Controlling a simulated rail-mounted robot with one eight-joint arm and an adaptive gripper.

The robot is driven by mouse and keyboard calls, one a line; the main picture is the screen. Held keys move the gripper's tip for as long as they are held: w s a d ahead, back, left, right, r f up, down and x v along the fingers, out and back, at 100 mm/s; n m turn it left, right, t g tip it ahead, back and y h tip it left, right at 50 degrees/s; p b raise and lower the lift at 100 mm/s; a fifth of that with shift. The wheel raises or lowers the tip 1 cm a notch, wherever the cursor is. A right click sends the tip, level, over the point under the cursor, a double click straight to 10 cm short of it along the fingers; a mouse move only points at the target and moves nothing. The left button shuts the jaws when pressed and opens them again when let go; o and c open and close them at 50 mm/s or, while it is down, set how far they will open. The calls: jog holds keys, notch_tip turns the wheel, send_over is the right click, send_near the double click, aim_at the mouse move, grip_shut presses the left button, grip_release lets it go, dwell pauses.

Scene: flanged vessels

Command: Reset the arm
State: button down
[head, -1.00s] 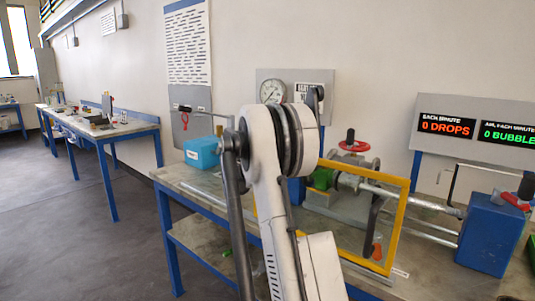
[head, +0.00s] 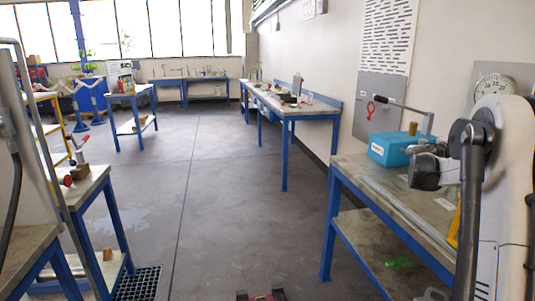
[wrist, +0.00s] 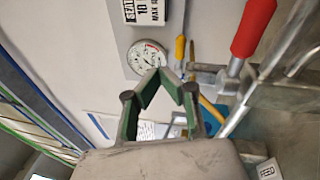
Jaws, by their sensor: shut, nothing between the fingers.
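In the wrist view my gripper (wrist: 165,73) has its two green-lined fingers angled together, with the tips meeting and nothing held. Behind them is a pale wall panel with a round dial gauge (wrist: 147,58), clear of the fingertips as far as I can tell. In the head view my white and dark arm stands at the right edge, partly cut off by the frame. A dark grey part of it shows beside the blue box (head: 392,149); I cannot make out the fingers there.
A red handle (wrist: 253,28) and a yellow handle (wrist: 180,48) are close to my gripper in the wrist view. The blue-legged workbench (head: 350,180) stands at right, another bench (head: 96,188) at left.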

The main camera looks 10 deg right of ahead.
jog(key=s+a+m+t+y+p, duration=0.15)
jog(key=s+a+y, duration=0.3)
jog(key=a, duration=1.05)
jog(key=s+a+m+t+y+p, duration=0.15)
jog(key=s+a+y, duration=0.35)
jog(key=a, duration=1)
jog(key=s+a+f+y, duration=0.3)
jog(key=s+a, duration=0.4)
jog(key=a, duration=0.4)
jog(key=s+a+f+y, duration=0.3)
jog(key=s+a+f, duration=0.2)
jog(key=s+a, duration=0.3)
jog(key=s+a+f+m+t+y+p, duration=0.1)
jog(key=s+a+f+y, duration=0.3)
jog(key=a, duration=1.1)
jog(key=s+f, duration=0.1)
jog(key=s, duration=0.2)
jog(key=shift+s, duration=0.15)
